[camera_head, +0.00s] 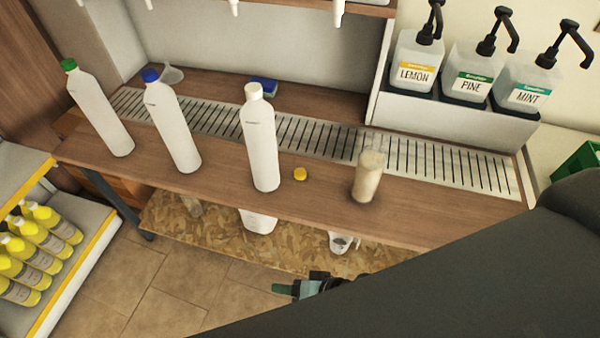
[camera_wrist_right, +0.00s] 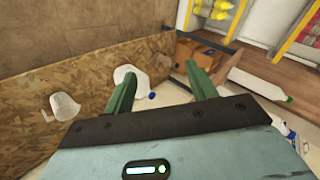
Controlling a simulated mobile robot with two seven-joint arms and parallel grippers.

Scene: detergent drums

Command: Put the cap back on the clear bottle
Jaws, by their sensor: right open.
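The clear bottle (camera_head: 368,178) stands uncapped on the wooden bench, right of centre in the head view, with beige contents. A small yellow cap (camera_head: 300,174) lies on the bench to its left, beside the white-capped bottle. My right gripper (camera_head: 285,289) is low in front of the bench, apart from both; my dark arm hides much of it. In the right wrist view its two green fingers (camera_wrist_right: 161,86) are spread with nothing between them. Neither the clear bottle nor the yellow cap can be made out in that view. My left gripper is not in view.
White bottles with green (camera_head: 100,112), blue (camera_head: 172,125) and white (camera_head: 260,140) caps stand on the bench. A metal drain grate (camera_head: 310,135) runs behind. Pump dispensers (camera_head: 470,70) stand at the back right. A shelf of yellow bottles (camera_head: 40,240) is at left.

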